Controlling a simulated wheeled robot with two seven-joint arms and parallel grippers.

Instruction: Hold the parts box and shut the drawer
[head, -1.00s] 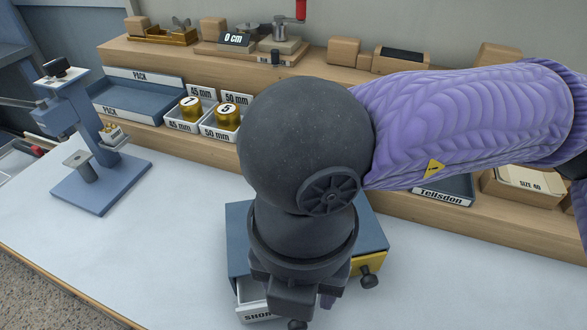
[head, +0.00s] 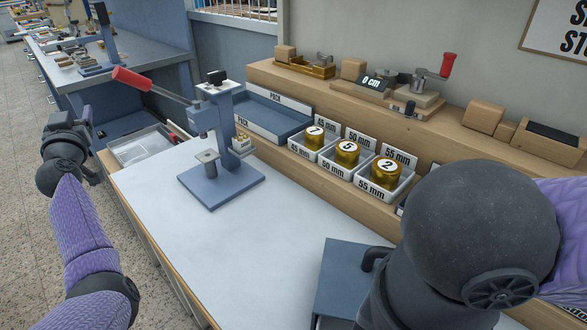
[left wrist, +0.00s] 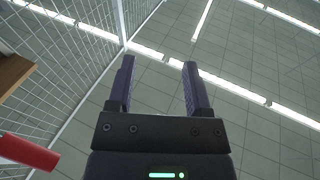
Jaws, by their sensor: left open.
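The parts box (head: 340,275), blue-grey, stands on the bench at the bottom middle of the head view. A dark curved piece, perhaps its handle, shows on top. My right arm covers the box's right side, and its drawer fronts are cut off by the bottom edge. My right gripper is out of view below the dark right wrist. My left gripper (head: 84,116) is raised at the far left, beyond the bench edge and far from the box. In the left wrist view its two fingers (left wrist: 158,68) are apart with nothing between them.
A blue press (head: 222,150) with a red-tipped lever stands on the bench near my left gripper. Trays with gold cylinders (head: 347,152) line the wooden shelf (head: 460,125). The white bench top (head: 240,240) between press and box is clear.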

